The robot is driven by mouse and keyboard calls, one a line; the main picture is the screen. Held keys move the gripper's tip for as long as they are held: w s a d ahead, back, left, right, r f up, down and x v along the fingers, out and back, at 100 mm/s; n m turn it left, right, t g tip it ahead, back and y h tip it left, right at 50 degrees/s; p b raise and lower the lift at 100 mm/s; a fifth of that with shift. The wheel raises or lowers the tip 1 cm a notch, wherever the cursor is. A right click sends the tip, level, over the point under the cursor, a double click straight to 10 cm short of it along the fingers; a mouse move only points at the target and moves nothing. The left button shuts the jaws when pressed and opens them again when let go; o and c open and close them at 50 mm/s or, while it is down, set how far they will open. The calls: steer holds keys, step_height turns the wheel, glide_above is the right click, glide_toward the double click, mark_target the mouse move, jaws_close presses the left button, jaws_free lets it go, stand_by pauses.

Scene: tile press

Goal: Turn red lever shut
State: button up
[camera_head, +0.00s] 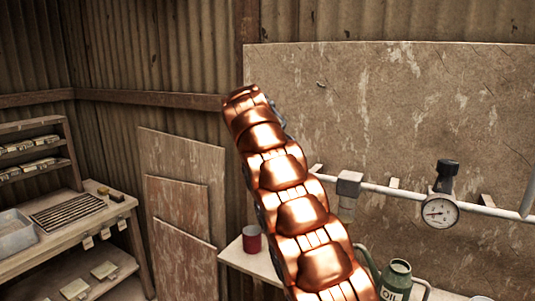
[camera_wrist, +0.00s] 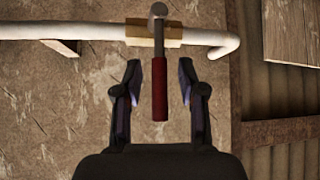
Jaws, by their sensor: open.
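The red lever (camera_wrist: 159,95) hangs straight down in the wrist view, at right angles to the pale pipe (camera_wrist: 85,30). Its grey top end meets a brass-coloured valve body (camera_wrist: 170,33) on the pipe. My gripper (camera_wrist: 160,67) is open, with one finger on each side of the red handle. Gaps show between the handle and both fingers, and the jaws hold nothing. I cannot tell how far the handle is from the fingers in depth. In the head view my copper-coloured arm crosses the middle, and neither the lever nor my gripper can be made out.
In the head view a pressure gauge (camera_head: 440,211) and a grey fitting (camera_head: 347,190) sit on the wall pipe (camera_head: 400,196). A workbench (camera_head: 75,232) with shelves is at the left.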

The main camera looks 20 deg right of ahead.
steer(key=v, duration=1.2)
steer(key=shift+s, duration=0.2)
steer(key=s+a+f+n+g+y, duration=0.2)
steer(key=s+f, duration=0.8)
steer(key=s, duration=0.7)
steer(key=s+a+f+n+g+y, duration=0.2)
steer(key=s+a+f+n+g, duration=0.1)
steer(key=s+f, duration=0.8)
steer(key=s+a+f+n+g+y, duration=0.1)
steer(key=s+f, duration=1)
steer(key=s, duration=1.1)
steer(key=a+n+g, duration=0.1)
steer(key=g, duration=0.1)
steer(key=shift+s+a+f+n+g+y, duration=0.15)
steer(key=shift+s+a+n+g+y, duration=0.15)
steer(key=shift+s+n+y, duration=0.1)
steer(key=shift+d, duration=0.15)
